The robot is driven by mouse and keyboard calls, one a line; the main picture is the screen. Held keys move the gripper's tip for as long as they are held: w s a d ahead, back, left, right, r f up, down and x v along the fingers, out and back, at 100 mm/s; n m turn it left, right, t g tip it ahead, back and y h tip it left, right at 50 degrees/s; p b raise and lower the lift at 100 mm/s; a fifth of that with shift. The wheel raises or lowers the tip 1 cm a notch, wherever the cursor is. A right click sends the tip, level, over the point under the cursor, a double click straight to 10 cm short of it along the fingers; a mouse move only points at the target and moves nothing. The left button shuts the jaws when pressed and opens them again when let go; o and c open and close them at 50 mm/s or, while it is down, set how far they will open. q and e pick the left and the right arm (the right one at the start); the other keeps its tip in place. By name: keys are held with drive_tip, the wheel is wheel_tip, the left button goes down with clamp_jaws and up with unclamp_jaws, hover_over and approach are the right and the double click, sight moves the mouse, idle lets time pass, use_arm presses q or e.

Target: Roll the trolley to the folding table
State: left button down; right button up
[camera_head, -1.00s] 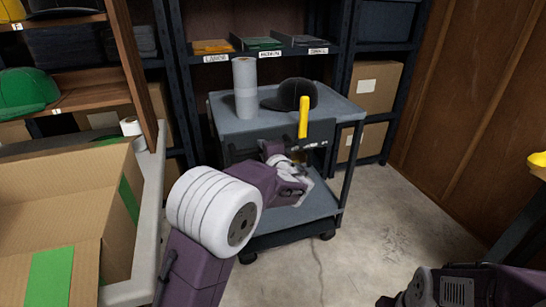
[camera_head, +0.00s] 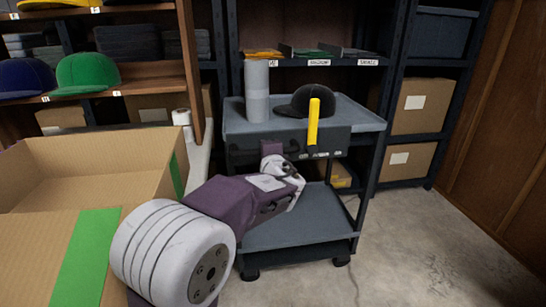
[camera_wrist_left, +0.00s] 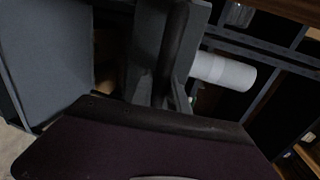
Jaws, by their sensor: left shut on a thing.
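The grey trolley (camera_head: 275,232) stands ahead of me in the head view, with an upper tray, a lower shelf and black casters. On its upper tray are a pale roll (camera_head: 257,92) and a dark cap (camera_head: 303,101). A yellow upright piece (camera_head: 314,122) is at its front edge. My left gripper (camera_head: 291,150) is at that front edge, shut on what looks like the trolley's handle; the grip itself is mostly hidden. My right gripper is not in view. No folding table can be made out for certain.
An open cardboard box (camera_head: 60,215) stands close on the left, on a light surface. Dark shelving with cartons (camera_head: 412,107) is behind the trolley. Caps (camera_head: 88,72) fill a wooden shelf at the left. Bare concrete floor (camera_head: 420,250) lies to the right, up to a wooden wall.

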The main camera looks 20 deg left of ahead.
use_arm(q)
drive_tip(key=shift+s+a+f, duration=0.1)
drive_tip(key=shift+a, duration=0.05)
drive_tip(key=c, duration=1.5)
unclamp_jaws()
drive_tip(key=shift+o, duration=1)
drive_tip(key=shift+s+a, duration=0.1)
drive_tip(key=shift+a, duration=0.05)
drive_tip(key=shift+s+d+r, duration=0.2)
drive_tip(key=shift+d, duration=0.05)
drive_tip(key=p+v, duration=0.2)
drive_tip(key=v, duration=0.6)
drive_tip(key=shift+s+p, duration=0.2)
drive_tip(key=shift+p, duration=0.15)
drive_tip(key=shift+d, duration=0.1)
